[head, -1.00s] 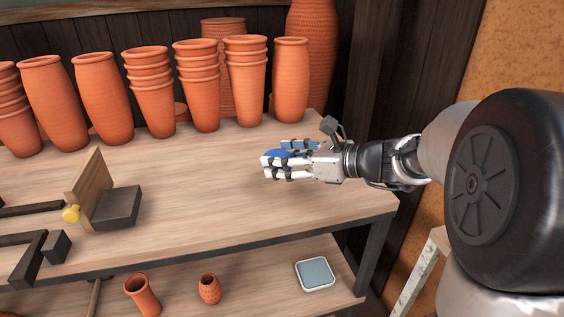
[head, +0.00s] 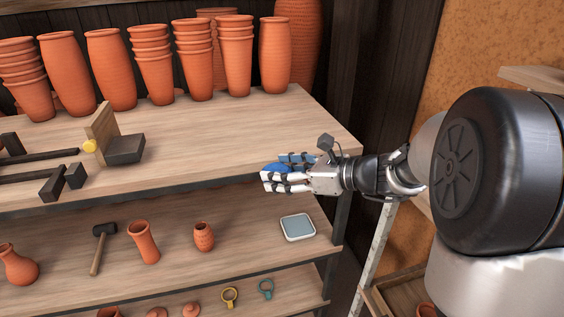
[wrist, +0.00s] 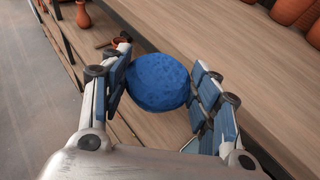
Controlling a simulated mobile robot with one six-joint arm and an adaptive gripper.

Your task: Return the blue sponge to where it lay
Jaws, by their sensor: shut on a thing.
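The blue sponge (wrist: 158,82) is round and sits between the two fingers of my gripper (wrist: 160,98) in the wrist view. My gripper is shut on it. In the head view my gripper (head: 272,178) points left, near the right end of the front edge of the top shelf, with the sponge (head: 277,168) partly hidden by the fingers. A white-rimmed tray (head: 298,228) with a grey-blue inside stands on the shelf below, at its right end. I cannot tell from these frames where the sponge lay.
Stacked and single clay pots (head: 236,58) line the back of the top shelf (head: 220,135). A wooden bracket with a dark block (head: 125,150) stands to the left. The lower shelf holds a mallet (head: 101,240), a clay cup (head: 143,242) and a small vase (head: 204,236).

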